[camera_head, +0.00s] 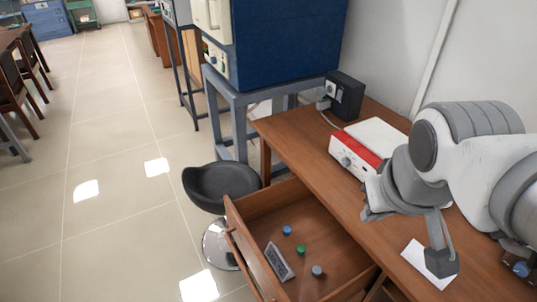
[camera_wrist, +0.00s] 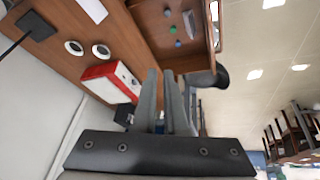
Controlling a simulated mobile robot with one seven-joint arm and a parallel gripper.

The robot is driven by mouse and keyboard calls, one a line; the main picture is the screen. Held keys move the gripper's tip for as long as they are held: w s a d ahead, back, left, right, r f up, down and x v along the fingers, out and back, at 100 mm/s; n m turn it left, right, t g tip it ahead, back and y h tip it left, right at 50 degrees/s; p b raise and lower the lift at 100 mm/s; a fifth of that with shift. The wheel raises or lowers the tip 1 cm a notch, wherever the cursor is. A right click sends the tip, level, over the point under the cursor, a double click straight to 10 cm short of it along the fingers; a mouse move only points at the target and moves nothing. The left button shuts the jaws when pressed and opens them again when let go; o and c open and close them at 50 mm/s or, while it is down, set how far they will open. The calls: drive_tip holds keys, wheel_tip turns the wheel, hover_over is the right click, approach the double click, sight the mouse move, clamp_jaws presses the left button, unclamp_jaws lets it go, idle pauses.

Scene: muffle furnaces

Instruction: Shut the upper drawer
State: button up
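The upper drawer (camera_head: 332,238) is pulled well out of the wooden desk, toward the stool. A blue cap, a green cap, a grey cap and a small grey framed plate (camera_head: 279,262) lie inside it. The drawer also shows at the top of the wrist view (camera_wrist: 150,28). My gripper (camera_head: 372,208) is above the desk top, to the right of the drawer and apart from it. In the wrist view its two fingers (camera_wrist: 162,100) are close together, with a narrow gap and nothing seen between them. Its fingertips are partly unclear in the head view.
A red and white device (camera_head: 352,155) and a black box (camera_head: 345,95) stand on the desk (camera_head: 290,130). A white sheet (camera_head: 428,262) lies near my arm. A black stool (camera_head: 222,184) stands close beside the drawer front. A blue furnace (camera_head: 285,45) sits behind.

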drive_tip(key=w+a+f+n, duration=0.1)
drive_tip(key=f+n, duration=0.1)
drive_tip(key=w+a+f+n+g+h+b, duration=0.1)
drive_tip(key=w+a+f+n, duration=0.1)
drive_tip(key=f, duration=0.1)
drive_tip(key=w+a+f+n+b, duration=0.1)
drive_tip(key=w+a+f+n, duration=0.1)
drive_tip(key=shift+w+a+f+n+g, duration=0.2)
drive_tip(key=shift+w+n+g, duration=0.1)
drive_tip(key=shift+g, duration=0.1)
clamp_jaws()
drive_tip(key=a+f+n+h+b, duration=0.1)
drive_tip(key=a+f+n+b, duration=0.2)
drive_tip(key=a+f+n, duration=0.7)
drive_tip(key=a+f+n+h+b, duration=0.1)
drive_tip(key=a+f+n+b, duration=0.2)
drive_tip(key=a+f+n, duration=0.75)
drive_tip(key=m+b, duration=0.2)
drive_tip(key=m, duration=0.2)
hover_over(254, 286)
drive_tip(key=shift+g, duration=0.4)
wheel_tip(254, 286, down, 15)
drive_tip(key=shift+w+d, duration=0.45)
drive_tip(key=shift+d, duration=0.15)
